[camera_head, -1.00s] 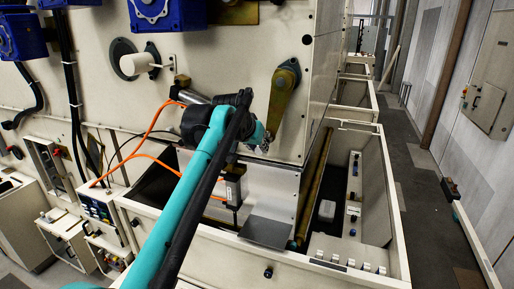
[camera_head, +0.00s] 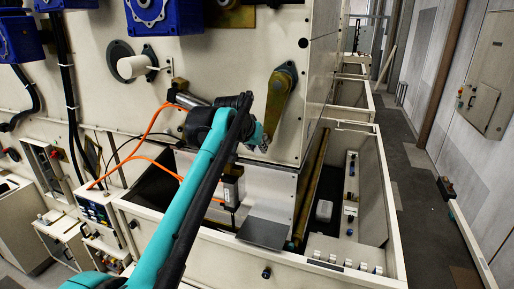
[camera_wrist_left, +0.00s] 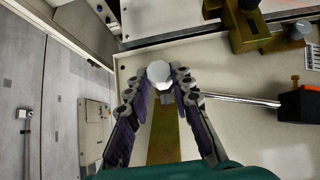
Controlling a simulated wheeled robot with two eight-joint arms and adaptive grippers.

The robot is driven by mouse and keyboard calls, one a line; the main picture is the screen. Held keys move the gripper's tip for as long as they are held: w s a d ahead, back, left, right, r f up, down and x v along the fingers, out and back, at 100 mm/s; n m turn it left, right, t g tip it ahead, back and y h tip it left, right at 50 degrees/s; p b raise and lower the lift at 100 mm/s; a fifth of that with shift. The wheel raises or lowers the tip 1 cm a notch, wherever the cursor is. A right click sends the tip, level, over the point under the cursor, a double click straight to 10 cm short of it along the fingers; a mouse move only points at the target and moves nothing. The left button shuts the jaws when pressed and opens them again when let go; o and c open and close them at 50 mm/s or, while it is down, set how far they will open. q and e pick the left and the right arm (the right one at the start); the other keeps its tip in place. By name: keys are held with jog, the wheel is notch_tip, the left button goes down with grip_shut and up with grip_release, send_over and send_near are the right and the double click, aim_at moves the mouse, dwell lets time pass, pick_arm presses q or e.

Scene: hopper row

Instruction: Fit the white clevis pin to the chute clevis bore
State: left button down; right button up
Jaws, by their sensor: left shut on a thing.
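My left gripper (camera_head: 262,138) reaches up from the lower left to the lower end of a brass lever (camera_head: 283,92) on the cream machine wall. In the left wrist view its two fingers (camera_wrist_left: 158,88) are closed on the white clevis pin (camera_wrist_left: 159,71), whose round pale end shows between the fingertips. The brass lever (camera_wrist_left: 163,138) lies behind the pin there, and a steel rod (camera_wrist_left: 240,99) runs in from the right towards the fingers. The pin cannot be made out in the head view. The chute clevis bore is hidden, so I cannot tell whether the pin is in it.
A steel cylinder (camera_head: 195,98) and orange hoses (camera_head: 150,128) lie just left of the gripper. An open bin (camera_head: 378,200) stands to the right below. A brass bracket (camera_wrist_left: 248,32) sits near the fingers in the wrist view. The aisle floor (camera_head: 425,215) is mostly clear.

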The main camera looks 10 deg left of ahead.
pick_arm(q)
jog(key=shift+w, duration=0.1)
jog(key=c, duration=1.4)
grip_release()
jog(key=shift+o, duration=0.7)
jog(key=shift+w+d, duration=0.1)
jog(key=shift+w, duration=0.1)
jog(key=shift+s, duration=0.1)
jog(key=v, duration=1.1)
jog(key=shift+s+r, duration=0.25)
jog(key=shift+r, duration=0.05)
